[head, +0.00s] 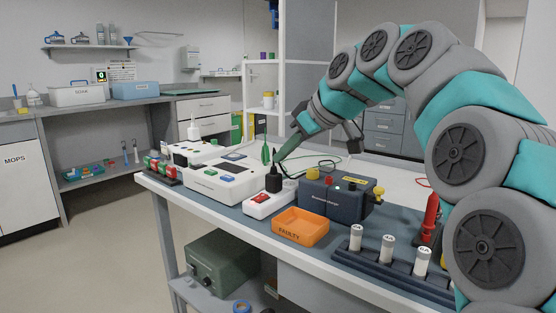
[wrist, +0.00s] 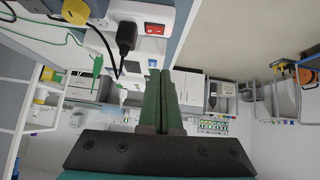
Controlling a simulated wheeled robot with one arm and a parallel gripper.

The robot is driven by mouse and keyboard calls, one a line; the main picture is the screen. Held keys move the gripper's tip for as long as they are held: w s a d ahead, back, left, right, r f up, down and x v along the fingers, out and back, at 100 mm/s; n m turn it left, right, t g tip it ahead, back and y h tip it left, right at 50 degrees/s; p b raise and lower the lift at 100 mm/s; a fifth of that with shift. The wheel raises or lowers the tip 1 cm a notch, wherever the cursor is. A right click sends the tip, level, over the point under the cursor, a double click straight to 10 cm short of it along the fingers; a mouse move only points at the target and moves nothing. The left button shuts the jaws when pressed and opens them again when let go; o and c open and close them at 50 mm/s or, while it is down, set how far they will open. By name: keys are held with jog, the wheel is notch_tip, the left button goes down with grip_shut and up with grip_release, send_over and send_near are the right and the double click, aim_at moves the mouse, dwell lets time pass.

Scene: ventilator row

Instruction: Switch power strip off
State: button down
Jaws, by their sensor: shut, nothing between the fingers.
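The white power strip (head: 256,212) lies on the bench with a red rocker switch (head: 260,198) at its near end. A black plug (head: 273,182) stands upright in it, behind the switch. In the wrist view, the power strip (wrist: 176,14) is at the top with its red switch (wrist: 156,28) and the black plug (wrist: 126,38) beside it. I cannot tell the switch's position. My gripper (head: 277,159) has green fingers, shut and empty, above and just behind the plug in the head view. In the wrist view, my gripper (wrist: 160,72) points toward the strip, apart from the switch.
A dark power box (head: 335,200) with coloured terminals stands right of the strip. An orange FAULTY tray (head: 300,227) is in front. A white device (head: 222,186) is to the left. A green lead (head: 318,160) runs behind. A fuse rack (head: 392,275) is at the right.

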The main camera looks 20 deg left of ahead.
jog(key=shift+r, duration=0.1)
jog(key=shift+w+d+r+t+p, duration=0.15)
jog(key=shift+w+p, duration=0.1)
jog(key=shift+w, duration=0.15)
jog(key=shift+w+d+r+t+p, duration=0.1)
jog(key=shift+w+t+p, duration=0.05)
jog(key=shift+w+p, duration=0.15)
jog(key=shift+f, duration=0.1)
jog(key=p, duration=0.1)
send_over(260, 193)
jog(key=s+d, duration=0.3)
jog(key=f, duration=0.6)
jog(key=shift+w+a+f, duration=0.15)
jog(key=shift+w+f, duration=0.1)
jog(key=shift+f, duration=0.05)
jog(key=f, duration=0.3)
jog(key=shift+w+a, duration=0.1)
jog(key=shift+w, duration=0.2)
jog(key=shift+w+f, duration=0.1)
jog(key=shift+f, duration=0.6)
